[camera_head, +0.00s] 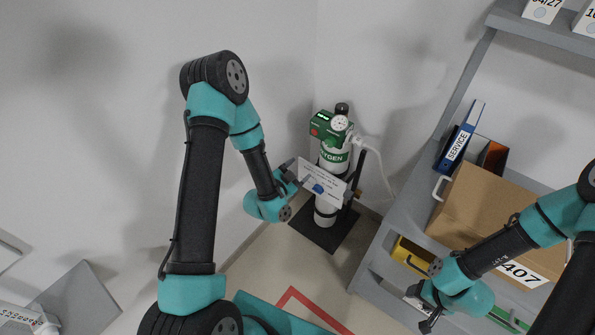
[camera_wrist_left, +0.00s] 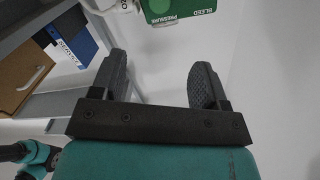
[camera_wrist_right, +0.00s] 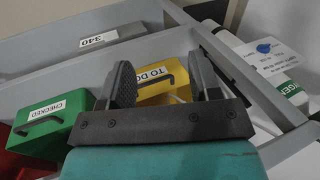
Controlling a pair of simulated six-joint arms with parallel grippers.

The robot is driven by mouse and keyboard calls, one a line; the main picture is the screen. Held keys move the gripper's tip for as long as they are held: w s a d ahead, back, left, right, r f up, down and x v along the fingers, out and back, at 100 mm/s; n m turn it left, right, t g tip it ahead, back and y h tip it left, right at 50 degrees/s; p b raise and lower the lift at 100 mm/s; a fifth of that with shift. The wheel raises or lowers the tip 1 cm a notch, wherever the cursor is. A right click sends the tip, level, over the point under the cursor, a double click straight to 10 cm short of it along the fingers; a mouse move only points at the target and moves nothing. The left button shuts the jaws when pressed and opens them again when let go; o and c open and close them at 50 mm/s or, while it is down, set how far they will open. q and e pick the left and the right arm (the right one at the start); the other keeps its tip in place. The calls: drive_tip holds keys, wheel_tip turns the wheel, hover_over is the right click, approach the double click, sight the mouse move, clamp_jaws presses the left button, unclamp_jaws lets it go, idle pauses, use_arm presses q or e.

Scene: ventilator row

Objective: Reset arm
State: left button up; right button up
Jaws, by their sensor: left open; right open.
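My left gripper (camera_head: 297,172) is open in front of the oxygen cylinder (camera_head: 325,213), close to the white card with a blue mark (camera_head: 322,181) that hangs on it. Whether it touches the card cannot be told. In the left wrist view the open left fingers (camera_wrist_left: 160,75) have nothing between them. My right gripper (camera_head: 420,312) is at the lower right, in front of the shelf unit's lower part. In the right wrist view its open fingers (camera_wrist_right: 162,68) are empty, with the yellow TO DO box (camera_wrist_right: 163,82) beyond them.
The cylinder carries a green regulator (camera_head: 325,127) and a gauge, and stands on a dark base plate (camera_head: 318,237). The grey shelf unit (camera_head: 398,235) holds a blue SERVICE binder (camera_head: 460,138), a cardboard box (camera_head: 490,205) and a green CHECKED box (camera_wrist_right: 50,125). Red floor tape (camera_head: 291,291) lies below.

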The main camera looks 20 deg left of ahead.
idle(0.5)
use_arm(q)
drive_tip(key=s+d+f+n+g, duration=0.2)
drive_tip(key=s+f+n+g, duration=0.3)
drive_tip(key=s+f+g, duration=0.4)
drive_tip(key=s+f+n+g, duration=0.1)
drive_tip(key=s+n+g, duration=0.1)
drive_tip(key=s, duration=0.3)
drive_tip(key=s+d+f+n+g+y, duration=0.1)
drive_tip(key=s+f+n+g, duration=0.1)
drive_tip(key=s+g, duration=0.2)
drive_tip(key=shift+s+f+n+g, duration=0.3)
drive_tip(key=shift+s+g, duration=0.1)
drive_tip(key=shift+s, duration=0.7)
drive_tip(key=shift+d, duration=0.1)
idle(2.2)
